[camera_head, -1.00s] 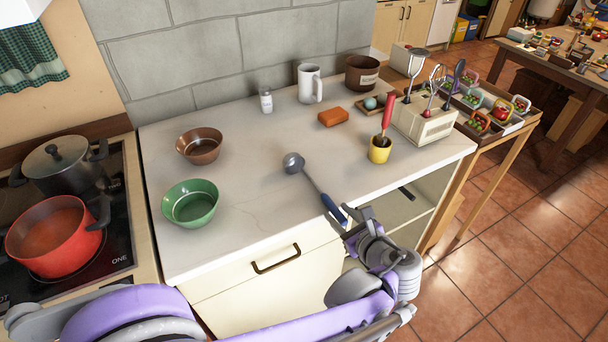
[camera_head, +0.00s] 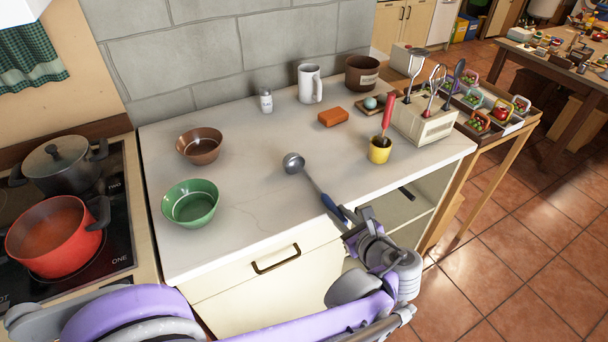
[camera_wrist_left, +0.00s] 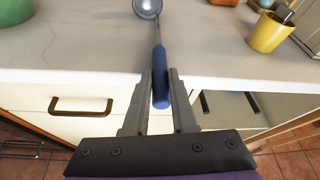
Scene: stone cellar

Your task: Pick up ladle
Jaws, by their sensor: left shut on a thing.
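The ladle (camera_head: 312,184) has a grey metal bowl and a blue handle. Its bowl end is over the white counter, and its handle reaches to the counter's front edge. My left gripper (camera_head: 356,220) is shut on the end of the blue handle at that edge. In the left wrist view the blue handle (camera_wrist_left: 160,75) runs between the two fingers of my left gripper (camera_wrist_left: 161,95), and the bowl (camera_wrist_left: 147,8) is at the top. I cannot tell whether the bowl touches the counter. My right gripper is in neither view.
On the counter (camera_head: 255,205) stand a green bowl (camera_head: 190,204), a brown bowl (camera_head: 199,146), a white mug (camera_head: 309,84), an orange block (camera_head: 333,117) and a yellow cup (camera_head: 380,150). A utensil holder (camera_head: 423,122) is at the right. A red pot (camera_head: 55,237) is on the stove.

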